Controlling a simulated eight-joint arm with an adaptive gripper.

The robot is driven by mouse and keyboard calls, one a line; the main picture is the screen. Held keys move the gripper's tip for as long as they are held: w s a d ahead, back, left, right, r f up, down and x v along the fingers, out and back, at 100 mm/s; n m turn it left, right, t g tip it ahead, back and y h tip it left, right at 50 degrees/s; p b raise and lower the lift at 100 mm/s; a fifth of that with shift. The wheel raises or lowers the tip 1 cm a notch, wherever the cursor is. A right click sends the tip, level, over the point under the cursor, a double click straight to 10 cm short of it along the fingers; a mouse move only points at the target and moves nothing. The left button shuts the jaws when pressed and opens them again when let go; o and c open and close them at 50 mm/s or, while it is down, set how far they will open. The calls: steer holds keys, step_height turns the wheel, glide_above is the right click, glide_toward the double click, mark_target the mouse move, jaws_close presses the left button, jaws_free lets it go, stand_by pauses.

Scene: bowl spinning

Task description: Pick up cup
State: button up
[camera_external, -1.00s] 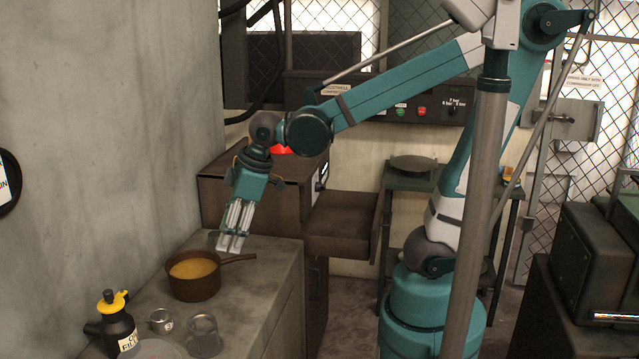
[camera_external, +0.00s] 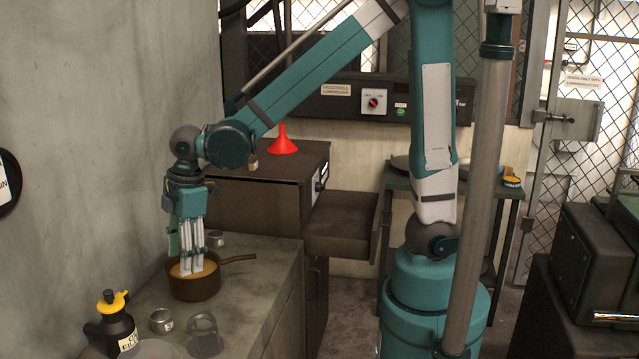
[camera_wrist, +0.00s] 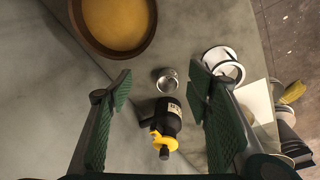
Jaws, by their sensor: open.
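A small metal cup (camera_external: 162,320) stands on the counter beside the oil bottle. In the wrist view the cup (camera_wrist: 167,80) lies between my open fingers. A larger grey cup-like vessel (camera_external: 205,335) stands to its right, seen as a pale ring shape in the wrist view (camera_wrist: 222,62). Another small metal cup (camera_external: 217,240) sits behind the pot. My gripper (camera_external: 191,268) points down, open and empty, and overlaps the brown pot in the external view. In the wrist view its two green-padded fingers (camera_wrist: 159,86) are spread wide. I cannot tell its exact height.
The brown pot (camera_external: 194,288) holds yellow contents, and its handle points right. A black bottle with a yellow top (camera_external: 115,325) stands at the counter's front left. The concrete wall (camera_external: 110,130) bounds the left. The counter's right part (camera_external: 262,285) is clear.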

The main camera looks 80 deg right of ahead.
mark_target(157, 323)
steer(key=w+a+f+n+g+p, duration=0.2)
steer(key=w+a+f+n+p, duration=0.2)
steer(key=a+f, duration=0.3)
steer(key=shift+w+a+f, duration=0.25)
steer(key=shift+w+f, duration=0.05)
steer(key=shift+w, duration=0.05)
steer(key=shift+f, duration=0.15)
steer(key=shift+f, duration=1.15)
steer(key=shift+f, duration=0.1)
steer(key=shift+s+f+b, duration=0.1)
steer(key=shift+f+b, duration=0.5)
steer(key=shift+f, duration=1.9)
steer(key=c, duration=1)
